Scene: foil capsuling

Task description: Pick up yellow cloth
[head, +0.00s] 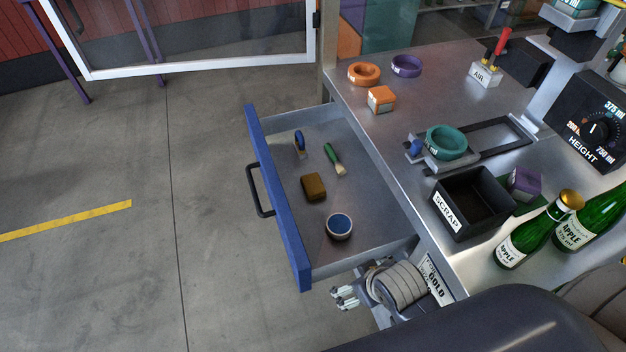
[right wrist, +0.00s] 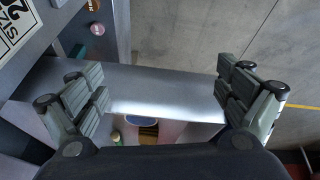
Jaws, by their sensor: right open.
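A small mustard-brown folded pad (head: 314,187), the only yellowish item in the drawer and apparently the yellow cloth, lies near the middle of the open drawer (head: 375,180). My right gripper (head: 338,297) is just outside the drawer's near end, below the pad in the head view and apart from it. In the right wrist view its fingers (right wrist: 158,75) are spread wide with nothing between them, and a grey metal panel shows beyond. My left gripper is not in view.
The drawer also holds a round blue-topped tin (head: 339,226), a green-handled brush (head: 334,158) and a blue-handled tool (head: 299,143). Its blue front (head: 277,195) and walls stand around them. A scrap box (head: 472,202) and green bottles (head: 535,234) stand on the bench at right.

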